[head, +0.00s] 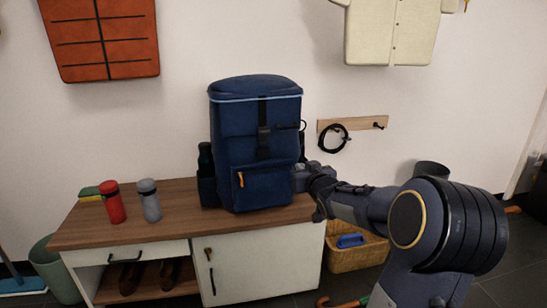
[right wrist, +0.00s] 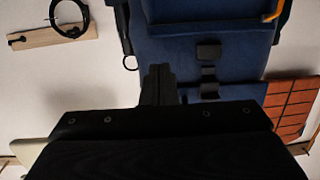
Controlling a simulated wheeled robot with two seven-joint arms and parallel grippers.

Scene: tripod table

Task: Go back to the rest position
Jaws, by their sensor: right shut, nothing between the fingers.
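My right arm comes in from the right in the head view. Its gripper (head: 302,172) is beside the right side of a blue backpack (head: 255,130), partly hidden behind the arm's wrist. In the right wrist view the right gripper's fingers (right wrist: 159,84) are together and empty, in front of the backpack (right wrist: 205,30). I cannot tell whether they touch it. My left arm and gripper do not show.
The backpack stands on a wood-topped cabinet (head: 150,228) with a red bottle (head: 115,202) and a grey bottle (head: 149,200). A wall hook rail (head: 362,123) holds a black loop (head: 333,139). A wicker basket (head: 352,256) sits on the floor below my right arm.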

